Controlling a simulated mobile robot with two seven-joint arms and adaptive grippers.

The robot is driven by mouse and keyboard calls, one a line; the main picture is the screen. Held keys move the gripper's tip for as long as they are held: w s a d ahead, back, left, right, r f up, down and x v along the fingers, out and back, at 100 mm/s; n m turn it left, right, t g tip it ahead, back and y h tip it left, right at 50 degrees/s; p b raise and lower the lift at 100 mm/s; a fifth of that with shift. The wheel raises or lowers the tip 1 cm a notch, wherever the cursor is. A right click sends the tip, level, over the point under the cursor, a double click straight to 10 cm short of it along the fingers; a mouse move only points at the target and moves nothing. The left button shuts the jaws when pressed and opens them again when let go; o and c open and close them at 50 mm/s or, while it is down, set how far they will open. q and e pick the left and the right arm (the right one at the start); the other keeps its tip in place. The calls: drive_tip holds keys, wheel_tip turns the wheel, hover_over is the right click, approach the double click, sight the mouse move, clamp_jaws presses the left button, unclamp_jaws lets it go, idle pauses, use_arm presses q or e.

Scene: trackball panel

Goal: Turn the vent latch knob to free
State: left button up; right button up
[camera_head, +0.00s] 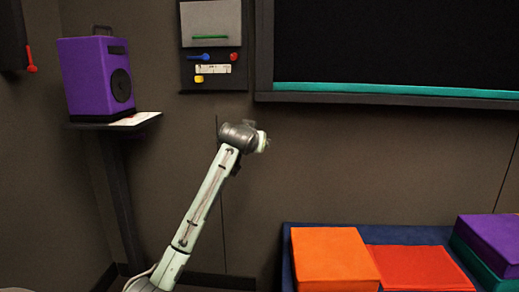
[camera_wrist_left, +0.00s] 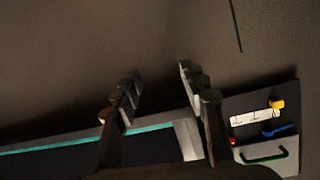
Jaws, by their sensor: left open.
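A dark wall panel (camera_head: 186,60) at the upper middle of the head view holds a yellow knob (camera_head: 199,79), a blue lever-shaped handle (camera_head: 207,57) and a red knob (camera_head: 234,56) around a white label strip (camera_head: 213,69). I cannot read which one is the vent latch. The panel appears upside down at the lower right of the left wrist view, with the yellow knob (camera_wrist_left: 277,104) and blue handle (camera_wrist_left: 281,130). My left gripper (camera_wrist_left: 160,76) is open and empty, apart from the panel. In the head view my left wrist is below and right of the panel. My right gripper is not in view.
A grey plate with a green bar (camera_head: 210,37) is above the knobs. A large black board (camera_head: 400,96) with a teal ledge is to the right. A purple box (camera_head: 95,75) stands on a small shelf at left. Orange (camera_head: 330,258) and other coloured blocks lie at lower right.

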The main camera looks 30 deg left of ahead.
use_arm(q)
drive_tip(key=shift+g, duration=0.4)
drive_tip(key=shift+w+d+f+p, duration=0.15)
drive_tip(key=shift+f, duration=0.55)
drive_tip(key=shift+w+d+f+p, duration=0.2)
drive_tip(key=shift+f, duration=0.45)
drive_tip(key=shift+w+d+f+p, duration=0.15)
drive_tip(key=shift+f, duration=0.55)
